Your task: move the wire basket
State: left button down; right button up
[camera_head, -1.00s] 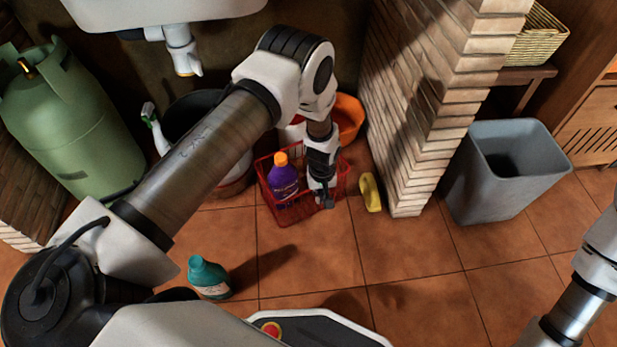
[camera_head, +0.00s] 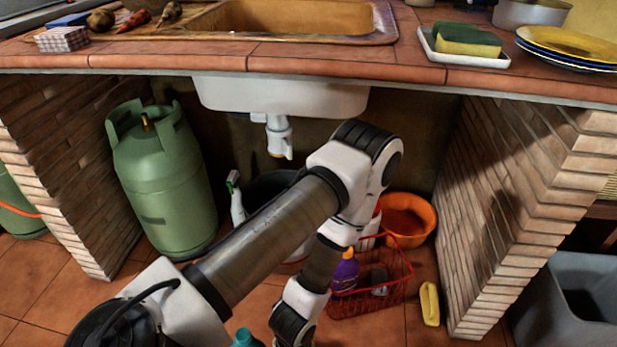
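The red wire basket (camera_head: 372,301) stands on the tiled floor under the sink. My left arm reaches across the middle of the view and bends down at the left of the basket, covering part of that side. Its gripper is below the bottom edge of the picture. My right arm and gripper are not in view.
Behind the basket are an orange basin (camera_head: 407,216) and a dark bucket (camera_head: 268,186). A yellow object (camera_head: 430,303) lies to its right, beside a brick pillar (camera_head: 510,200). A teal bottle (camera_head: 245,339) is at the bottom edge. The tiled counter (camera_head: 300,62) overhangs.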

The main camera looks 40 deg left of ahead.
aim_at(365, 289)
jog(key=k+j+z, duration=0.15)
jog(key=j, duration=0.3)
jog(key=k+j+z, duration=0.1)
jog(key=j, duration=0.3)
jog(key=k+j+z, duration=0.15)
jog(key=j, duration=0.25)
jog(key=k+j, duration=0.1)
jog(key=j, duration=0.25)
jog(key=z, duration=0.05)
